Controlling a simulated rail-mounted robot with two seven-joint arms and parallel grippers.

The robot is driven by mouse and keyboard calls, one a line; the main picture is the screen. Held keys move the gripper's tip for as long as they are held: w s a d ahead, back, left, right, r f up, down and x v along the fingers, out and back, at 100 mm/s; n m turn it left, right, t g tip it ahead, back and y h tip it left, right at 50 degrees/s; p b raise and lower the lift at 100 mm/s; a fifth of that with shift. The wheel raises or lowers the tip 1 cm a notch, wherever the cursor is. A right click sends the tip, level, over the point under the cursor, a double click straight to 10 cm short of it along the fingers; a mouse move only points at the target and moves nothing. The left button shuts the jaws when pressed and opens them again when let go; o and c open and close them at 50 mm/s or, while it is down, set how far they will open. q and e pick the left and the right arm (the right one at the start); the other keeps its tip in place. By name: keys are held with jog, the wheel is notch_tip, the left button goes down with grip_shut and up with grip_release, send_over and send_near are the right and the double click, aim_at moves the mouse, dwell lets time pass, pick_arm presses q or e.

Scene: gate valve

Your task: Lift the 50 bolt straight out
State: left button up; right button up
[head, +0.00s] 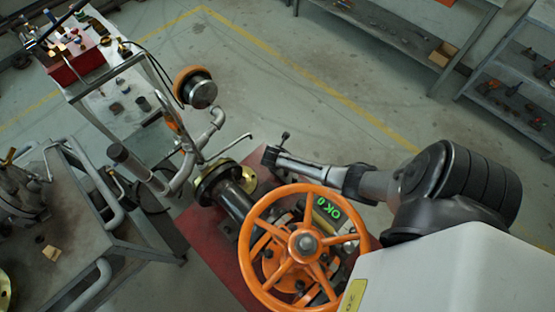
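The gate valve stands on a red mat (203,232), under an orange handwheel (304,244). Its dark pipe (235,202) runs to a brass-edged flange (215,180) at upper left. My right gripper (271,156) is at the end of the arm from the right, above and beyond the wheel in the picture. A small dark piece with a wider head (285,137) sticks up at its tip. It looks like a bolt, but I cannot tell whether it is held. The finger gap is too small to read. No bolt marked 50 can be made out. My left gripper is not in view.
A grey bent pipe (190,150) and a thin hooked rod (235,146) stand near the flange. A workbench (115,95) and a metal cart (75,240) are at left. Floor beyond the gripper is clear.

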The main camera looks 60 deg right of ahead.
jog(key=c, duration=0.4)
grip_shut()
notch_tip(320, 180, up, 18)
jog(key=p, duration=0.4)
dwell(0.4)
